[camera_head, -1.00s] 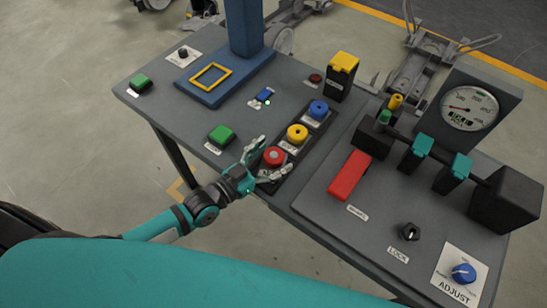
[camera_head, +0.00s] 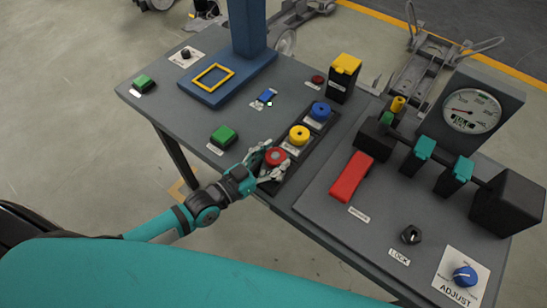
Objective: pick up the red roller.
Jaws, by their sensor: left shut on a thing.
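The red roller (camera_head: 276,156) is a round red piece at the near end of a dark strip on the grey table. My left gripper (camera_head: 269,161) reaches in from the lower left, with one finger on each side of the roller, and is shut on it. The roller still sits at its place on the strip; I cannot tell any gap beneath it. A yellow roller (camera_head: 299,134) and a blue roller (camera_head: 320,110) sit farther along the same strip. My right gripper is not in view.
A green button (camera_head: 224,136) is left of the gripper. A red lever (camera_head: 350,177) lies to the right, with a gauge (camera_head: 472,109) and teal-topped blocks (camera_head: 418,154) beyond. A blue post (camera_head: 247,30) stands at the back. A yellow-topped box (camera_head: 343,77) stands behind the strip.

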